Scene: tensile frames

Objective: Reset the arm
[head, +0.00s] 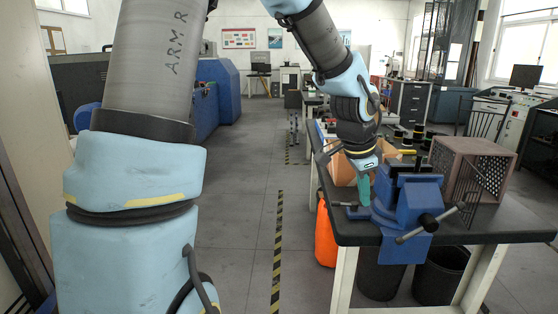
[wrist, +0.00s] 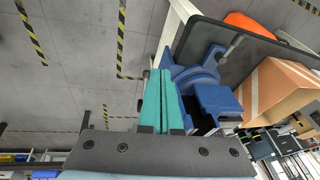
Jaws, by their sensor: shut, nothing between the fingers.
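My arm reaches from the upper middle of the head view down to the workbench at the right. My gripper (head: 363,191) points downward close to the left side of a blue bench vise (head: 410,195). Its teal fingers are together and empty. In the wrist view the gripper (wrist: 163,75) shows the teal fingers side by side, with the blue vise (wrist: 218,98) just to their right. I cannot tell whether the fingers touch the vise.
The dark-topped workbench (head: 480,222) carries a perforated brown box (head: 470,165) and an orange-brown box (head: 340,167). An orange container (head: 325,235) and dark bins (head: 440,275) stand by or under it. The grey floor (head: 235,240) left of the bench is clear.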

